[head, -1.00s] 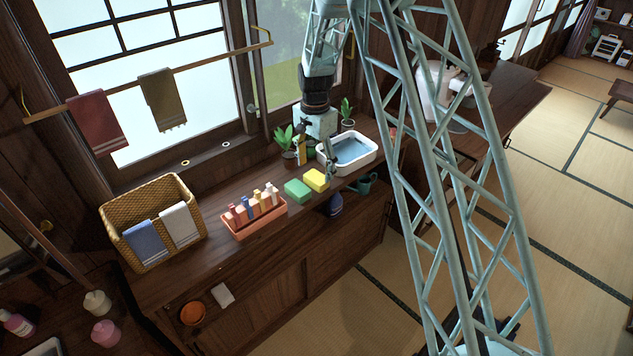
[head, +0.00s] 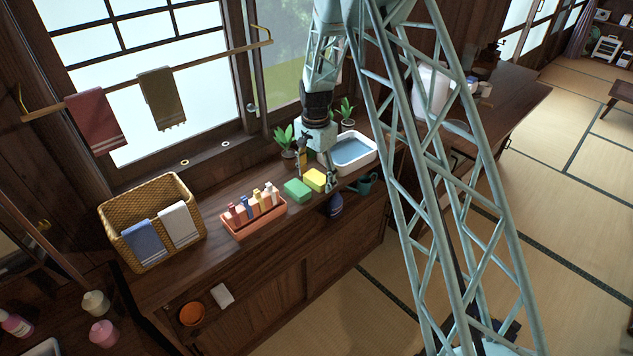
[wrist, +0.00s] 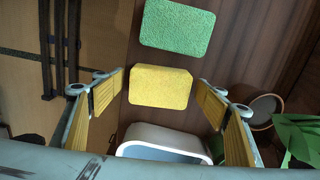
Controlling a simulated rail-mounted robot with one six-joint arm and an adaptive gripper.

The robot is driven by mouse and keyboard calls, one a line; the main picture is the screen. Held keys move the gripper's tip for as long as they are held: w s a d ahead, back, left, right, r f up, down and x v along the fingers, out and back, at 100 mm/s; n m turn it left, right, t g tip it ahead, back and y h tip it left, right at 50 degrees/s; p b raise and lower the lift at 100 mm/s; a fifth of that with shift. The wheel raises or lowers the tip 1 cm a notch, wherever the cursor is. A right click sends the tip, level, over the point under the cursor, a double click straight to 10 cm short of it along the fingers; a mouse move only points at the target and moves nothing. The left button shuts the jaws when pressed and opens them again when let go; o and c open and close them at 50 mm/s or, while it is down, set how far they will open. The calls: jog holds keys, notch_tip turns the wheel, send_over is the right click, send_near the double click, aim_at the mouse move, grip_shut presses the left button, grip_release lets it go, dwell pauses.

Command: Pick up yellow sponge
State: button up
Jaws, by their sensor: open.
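The yellow sponge (head: 314,180) lies on the wooden counter, close beside the green sponge (head: 298,190). In the wrist view the yellow sponge (wrist: 160,87) sits between the two open fingers of my gripper (wrist: 160,100), with a gap on each side. The fingers are not touching it. In the head view my gripper (head: 316,170) is just above and around the yellow sponge, and partly hides it. The green sponge (wrist: 177,27) lies just beyond it in the wrist view.
A white basin of water (head: 372,157) stands right of the sponge. Potted plants (head: 285,138) stand behind, a teal watering can (head: 366,183) is at the counter's front edge, and an orange tray of bottles (head: 254,222) is to the left. A wicker basket (head: 116,232) stands farther left.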

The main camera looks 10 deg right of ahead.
aim_at(316, 178)
dwell(0.4)
jog(key=c, duration=0.7)
jog(key=shift+r, duration=0.15)
jog(key=shift+r+p, duration=0.3)
jog(key=shift+r, duration=1.3)
jog(key=shift+s+r, duration=0.1)
jog(key=shift+s, duration=0.15)
jog(key=s+r, duration=0.1)
jog(key=s, duration=1.4)
jog(key=shift+s+r+p, duration=0.2)
jog(key=shift+s+p, duration=0.05)
jog(key=shift+p, duration=0.05)
jog(key=shift+c, duration=0.9)
jog(key=shift+n, duration=0.3)
